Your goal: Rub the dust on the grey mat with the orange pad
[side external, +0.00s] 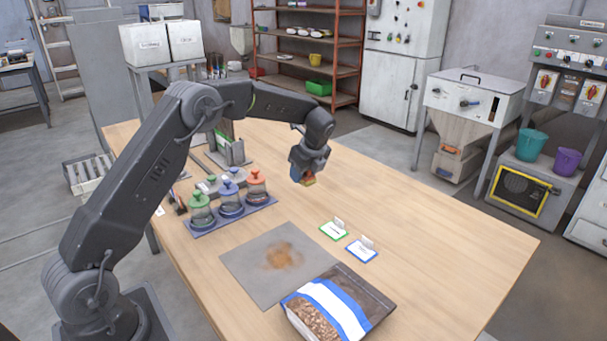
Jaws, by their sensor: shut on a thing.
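The grey mat (245,268) lies flat on the near middle of the wooden table. A patch of orange-brown dust (283,256) is spread over its middle and right part. My gripper (308,178) points down above the table, behind and to the right of the mat, clear of it. It is shut on a small orange thing, which looks like the orange pad (309,182); only its lower edge shows below the fingers. The rest of the pad is hidden by the gripper.
Several lidded jars with green, blue and red tops (230,195) stand on a tray left of the mat. A pellet bag (337,307) lies at the mat's near right. Green-edged (334,231) and blue-edged (361,251) cards sit to its right. The table's right side is clear.

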